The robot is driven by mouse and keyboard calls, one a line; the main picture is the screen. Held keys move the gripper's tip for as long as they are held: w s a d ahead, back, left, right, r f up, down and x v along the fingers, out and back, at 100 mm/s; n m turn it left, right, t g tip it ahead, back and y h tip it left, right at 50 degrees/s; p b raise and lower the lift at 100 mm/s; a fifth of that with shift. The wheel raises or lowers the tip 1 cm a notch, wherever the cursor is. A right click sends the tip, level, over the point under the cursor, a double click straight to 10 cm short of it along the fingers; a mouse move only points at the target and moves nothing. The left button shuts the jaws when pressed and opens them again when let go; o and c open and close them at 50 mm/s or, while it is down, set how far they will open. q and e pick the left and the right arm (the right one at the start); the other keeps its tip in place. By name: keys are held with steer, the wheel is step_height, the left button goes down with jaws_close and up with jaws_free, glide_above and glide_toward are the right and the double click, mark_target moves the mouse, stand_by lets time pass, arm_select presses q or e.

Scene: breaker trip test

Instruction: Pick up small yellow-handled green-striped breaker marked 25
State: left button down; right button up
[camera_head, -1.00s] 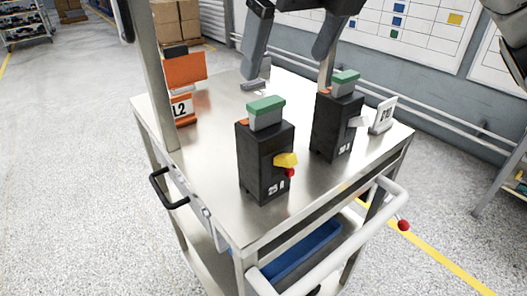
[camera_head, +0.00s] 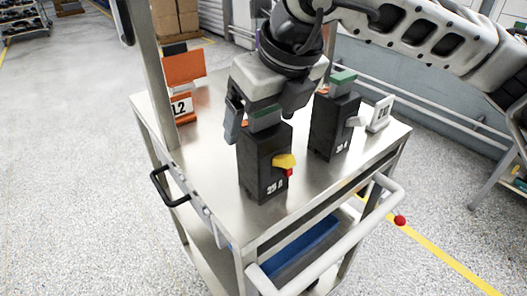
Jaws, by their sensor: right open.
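The breaker marked 25 A (camera_head: 262,172) stands upright on the metal cart top. It is black with a yellow handle, a red tip and a green stripe on its grey upper block. My right gripper (camera_head: 262,122) is above it, open, with its fingers around the upper block; one finger shows on the left, the other partly behind or beside the block. I cannot tell whether they touch it. A second black breaker (camera_head: 333,128) with a green top and a grey handle stands to the right. My left gripper is not in view.
The cart top (camera_head: 215,180) has free room at the left and front. An orange holder with an L2 sign (camera_head: 181,106) stands at the back left by a post. A white tag stand (camera_head: 380,114) is at the right. A handrail (camera_head: 345,225) runs along the front.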

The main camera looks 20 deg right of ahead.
jaws_close()
steer(key=shift+r, duration=0.1)
